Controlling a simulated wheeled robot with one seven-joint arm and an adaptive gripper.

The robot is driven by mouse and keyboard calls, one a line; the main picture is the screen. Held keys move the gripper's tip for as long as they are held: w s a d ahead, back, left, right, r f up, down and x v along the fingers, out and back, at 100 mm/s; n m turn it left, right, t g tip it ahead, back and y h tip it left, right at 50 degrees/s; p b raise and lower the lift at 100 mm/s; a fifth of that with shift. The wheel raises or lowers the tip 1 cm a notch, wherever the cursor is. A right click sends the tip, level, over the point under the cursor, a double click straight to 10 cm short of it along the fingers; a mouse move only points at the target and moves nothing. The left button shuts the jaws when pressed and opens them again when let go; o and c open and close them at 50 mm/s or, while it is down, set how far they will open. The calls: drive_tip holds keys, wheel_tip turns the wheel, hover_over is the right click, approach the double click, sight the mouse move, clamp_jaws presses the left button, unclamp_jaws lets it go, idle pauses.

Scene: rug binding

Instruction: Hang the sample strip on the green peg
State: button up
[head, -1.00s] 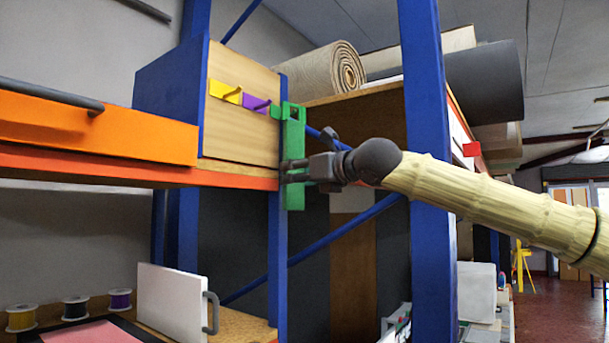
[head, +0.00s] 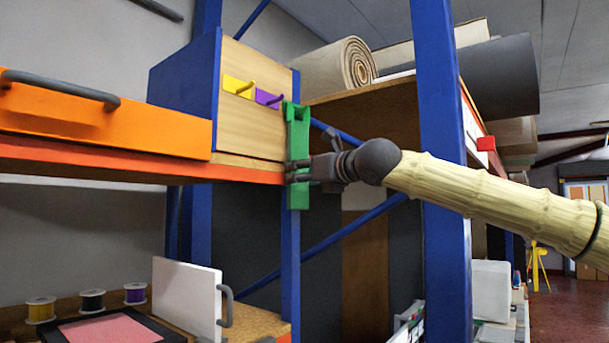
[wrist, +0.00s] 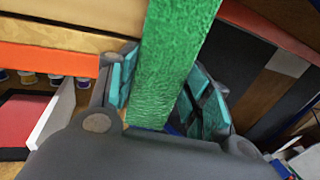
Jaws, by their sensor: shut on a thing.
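The green sample strip (head: 299,190) hangs upright, with an opening near its top end. My gripper (head: 292,171) is shut on it around its lower middle. In the wrist view the strip (wrist: 170,60) runs between the two teal-padded fingers (wrist: 164,92). The wooden panel (head: 243,125) on the blue box carries a yellow peg (head: 238,87) and a purple peg (head: 268,98). The strip's top is at the panel's right edge, in line with these pegs. The green peg cannot be told apart from the strip, and I cannot tell whether the strip is around it.
An orange drawer front (head: 100,120) with a dark handle is at the left. A blue post (head: 440,170) stands behind my arm. A white panel with a handle (head: 187,300) and several thread spools (head: 92,300) are on the lower shelf. Carpet rolls (head: 335,68) lie above.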

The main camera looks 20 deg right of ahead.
idle(0.3)
drive_tip(key=o, duration=1.1)
drive_tip(key=shift+s, duration=0.1)
drive_tip(key=v, duration=1.2)
drive_tip(key=shift+d+f, duration=0.1)
